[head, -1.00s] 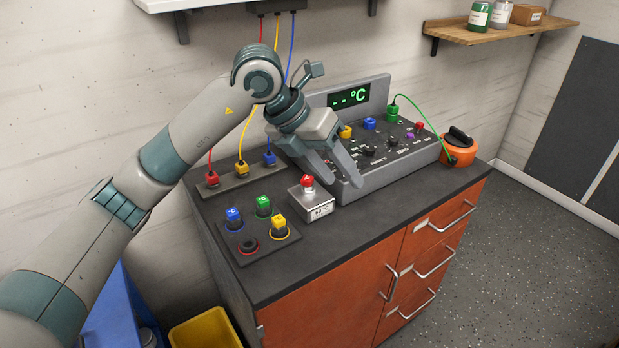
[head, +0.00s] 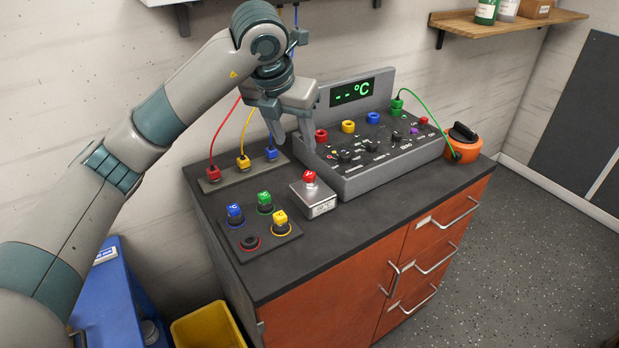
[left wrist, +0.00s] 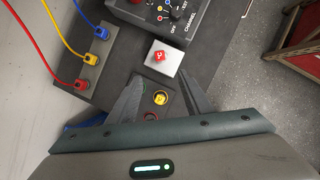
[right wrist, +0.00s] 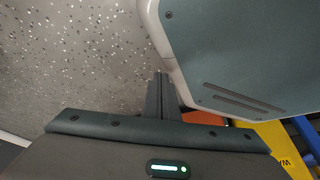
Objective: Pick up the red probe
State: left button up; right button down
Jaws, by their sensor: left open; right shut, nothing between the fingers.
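The red probe (head: 309,178) stands upright in a small grey block (head: 314,200) on the dark bench top. In the left wrist view the red probe (left wrist: 159,56) sits just beyond the fingertips, roughly centred between them. My left gripper (head: 292,145) is open and empty, pointing down above the bench, behind and slightly left of the probe in the head view. It shows no contact with the probe. My right gripper (right wrist: 160,77) shows only in its own wrist view, shut and empty, away from the bench top.
A holder plate (head: 256,254) with blue, green and yellow probes and one empty red-ringed socket lies in front left. A console (head: 385,166) with knobs and a display stands behind right. A strip (head: 225,182) with red, yellow and blue cabled plugs lies back left. The front right bench is clear.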

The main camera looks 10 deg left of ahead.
pick_arm(q)
jog(key=p, duration=0.3)
send_over(309, 175)
jog(key=s, duration=0.3)
jog(key=f, duration=0.9)
jog(key=shift+w+a+f, duration=0.15)
jog(key=shift+a+f, duration=0.15)
jog(key=shift+a, duration=0.1)
pick_arm(e)
jog(key=s+d+g+h, duration=0.1)
jog(key=s+d+g, duration=0.2)
jog(key=s, duration=0.8)
jog(key=shift+d, duration=0.7)
jog(key=shift+s, duration=0.1)
pick_arm(q)
jog(key=shift+w+d+f+p, duration=0.1)
jog(key=shift+w+f+p, duration=0.35)
jog(key=shift+p, duration=0.45)
jog(key=p+x, duration=0.1)
jog(key=x, duration=0.2)
jog(key=shift+w, duration=0.1)
jog(key=shift+w+f, duration=0.15)
jog(key=shift+f, duration=0.25)
pick_arm(e)
notch_tip(309, 175, up, 3)
pick_arm(q)
jog(key=c, duration=1.1)
jog(key=shift+c, duration=0.2)
